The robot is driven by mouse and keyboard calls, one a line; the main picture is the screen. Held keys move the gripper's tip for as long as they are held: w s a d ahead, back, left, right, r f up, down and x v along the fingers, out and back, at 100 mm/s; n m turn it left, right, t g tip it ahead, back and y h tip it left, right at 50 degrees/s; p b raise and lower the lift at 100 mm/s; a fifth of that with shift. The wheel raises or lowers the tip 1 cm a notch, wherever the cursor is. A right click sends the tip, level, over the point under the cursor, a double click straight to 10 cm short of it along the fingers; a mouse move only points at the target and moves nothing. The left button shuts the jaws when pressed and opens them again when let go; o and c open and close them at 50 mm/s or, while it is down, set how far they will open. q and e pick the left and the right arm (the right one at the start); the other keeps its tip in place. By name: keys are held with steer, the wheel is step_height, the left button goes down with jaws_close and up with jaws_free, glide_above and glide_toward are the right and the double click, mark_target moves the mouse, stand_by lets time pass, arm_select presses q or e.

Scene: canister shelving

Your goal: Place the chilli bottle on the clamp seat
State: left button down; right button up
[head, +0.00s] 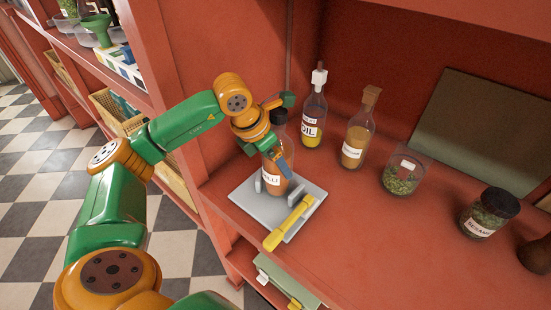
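The chilli bottle (276,155) is a clear bottle with a black cap, orange-red contents and a white label partly reading "LLI". It stands upright on the clamp seat (247,204), a grey plate with grey upright jaws on either side of the bottle's lower part and a yellow lever (289,222) at the front right. My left gripper (287,134) is around the bottle from the left, its fingers spread wide. The blue near finger passes in front of the bottle; the far finger shows behind the cap. Whether the near finger touches the glass cannot be told. My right gripper is out of view.
Behind and right on the red shelf stand an oil bottle (314,112), a corked bottle (357,135), a jar of green herbs (401,175) and a sesame jar (488,213). A dark panel (480,130) leans at the back. The shelf's front right is clear.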

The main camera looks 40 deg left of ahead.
arm_select(q)
steer(key=shift+w+f, duration=0.1)
jaws_free()
steer(key=shift+d, duration=0.1)
steer(key=v, duration=1.2)
